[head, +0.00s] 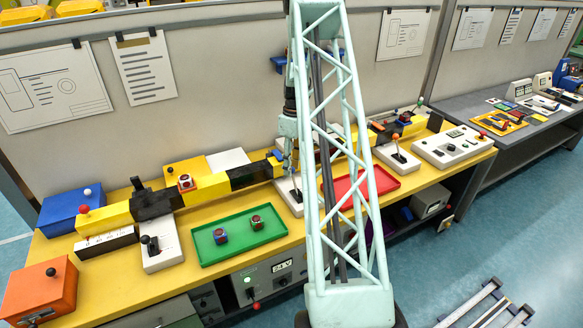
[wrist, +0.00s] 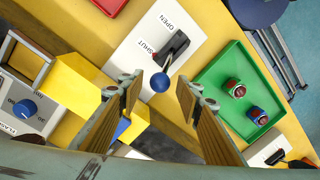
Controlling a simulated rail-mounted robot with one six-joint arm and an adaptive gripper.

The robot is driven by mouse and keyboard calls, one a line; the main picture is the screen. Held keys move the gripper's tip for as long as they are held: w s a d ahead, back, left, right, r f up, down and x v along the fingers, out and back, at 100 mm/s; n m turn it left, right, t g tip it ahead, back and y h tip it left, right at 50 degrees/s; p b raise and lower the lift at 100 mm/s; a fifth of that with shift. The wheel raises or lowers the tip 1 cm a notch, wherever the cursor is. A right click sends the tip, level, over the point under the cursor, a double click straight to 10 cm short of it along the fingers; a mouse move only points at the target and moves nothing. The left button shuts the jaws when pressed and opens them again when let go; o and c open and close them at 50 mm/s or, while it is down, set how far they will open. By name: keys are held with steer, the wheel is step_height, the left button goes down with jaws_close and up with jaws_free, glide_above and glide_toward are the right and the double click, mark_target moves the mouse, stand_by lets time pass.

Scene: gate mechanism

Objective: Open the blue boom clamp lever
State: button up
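The blue-knobbed lever (wrist: 159,82) is in the wrist view, on a black bracket (wrist: 174,47) set on a white plate (wrist: 138,38) marked OPEN and SHUT. The lever leans away from the OPEN mark, past SHUT. My gripper (wrist: 160,84) is open, with the blue knob between its fingertips and a gap visible on each side; I cannot tell the depth between them. In the head view the white plate (head: 287,194) shows only partly, and my lattice arm hides most of the gripper and lever.
A green tray (head: 205,249) with two small cubes lies left of the plate in the head view. A red tray (head: 384,184) lies right. A yellow and black boom (head: 210,188) runs behind the plate. A yellow block (wrist: 82,85) stands close to the left finger in the wrist view.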

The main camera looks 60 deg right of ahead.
steer(key=shift+f, duration=0.15)
steer(key=shift+c, duration=0.7)
jaws_close()
